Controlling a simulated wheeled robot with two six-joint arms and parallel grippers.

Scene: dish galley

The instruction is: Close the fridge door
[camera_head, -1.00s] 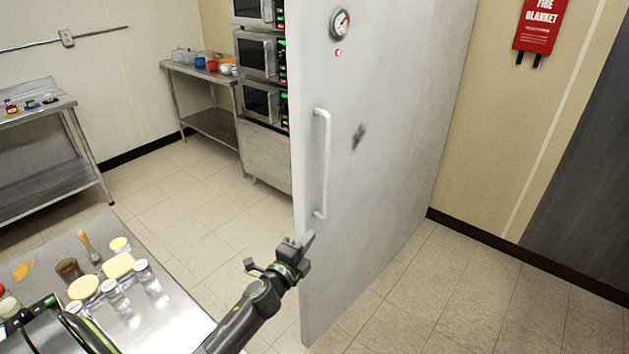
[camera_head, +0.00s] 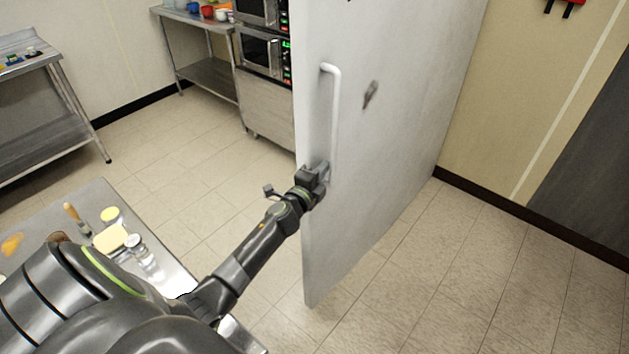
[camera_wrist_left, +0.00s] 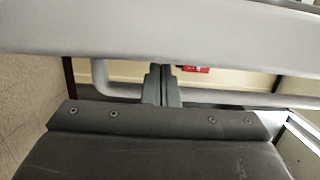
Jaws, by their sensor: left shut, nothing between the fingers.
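The fridge door (camera_head: 400,130) is a large pale grey panel standing open into the room, seen in the head view. Its white vertical bar handle (camera_head: 335,115) is near the door's free left edge. My left gripper (camera_head: 322,172) is at the lower end of the handle, close to the door face. In the left wrist view my shut fingers (camera_wrist_left: 162,84) overlap the handle bar (camera_wrist_left: 220,97), and their tips show in the gap between bar and door (camera_wrist_left: 150,32). Nothing shows between the fingers. I cannot tell whether they touch the bar. My right gripper is not in view.
A steel table (camera_head: 165,270) with jars and a brush stands at the lower left, partly behind my left arm. Microwaves (camera_head: 262,50) on a steel cabinet (camera_head: 268,105) stand behind the door. Tiled floor (camera_head: 450,260) is clear right of the door.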

